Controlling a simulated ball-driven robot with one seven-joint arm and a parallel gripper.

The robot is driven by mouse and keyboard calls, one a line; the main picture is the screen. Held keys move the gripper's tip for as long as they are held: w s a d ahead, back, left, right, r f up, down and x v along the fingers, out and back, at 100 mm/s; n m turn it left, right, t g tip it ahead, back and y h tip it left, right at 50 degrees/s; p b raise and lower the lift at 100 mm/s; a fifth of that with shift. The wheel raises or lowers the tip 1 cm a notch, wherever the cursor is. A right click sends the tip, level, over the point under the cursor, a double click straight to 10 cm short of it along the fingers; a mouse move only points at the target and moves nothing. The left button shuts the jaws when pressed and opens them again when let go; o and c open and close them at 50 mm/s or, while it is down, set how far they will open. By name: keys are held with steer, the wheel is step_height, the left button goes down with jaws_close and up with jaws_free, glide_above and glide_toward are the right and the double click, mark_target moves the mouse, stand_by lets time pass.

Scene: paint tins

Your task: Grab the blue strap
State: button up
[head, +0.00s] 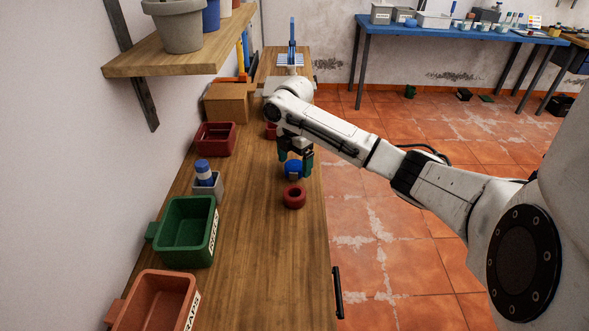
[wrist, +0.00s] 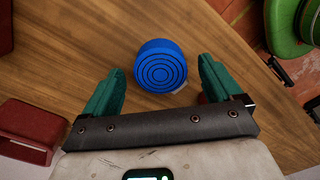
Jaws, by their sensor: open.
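The blue strap (head: 293,169) looks like a coiled round roll on the wooden bench, partly covered by my gripper in the head view. In the wrist view the blue strap (wrist: 160,66) shows its ringed round face, ahead of and between the fingertips. My gripper (head: 296,163) has teal fingers pointing down at the roll. In the wrist view my gripper (wrist: 161,74) is open, with one finger to each side of the roll and a visible gap on the left. I cannot tell the height of the fingertips over the bench.
A red ring (head: 294,197) lies close in front of the strap. A grey holder (head: 207,188) with a blue-capped bottle, a green bin (head: 185,232), an orange bin (head: 157,303) and a dark red bin (head: 215,138) line the wall side. The bench (head: 262,270) is clear at the near right.

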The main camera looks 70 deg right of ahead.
steer(key=shift+f, duration=0.7)
steer(key=shift+c, duration=0.3)
steer(key=c, duration=1.1)
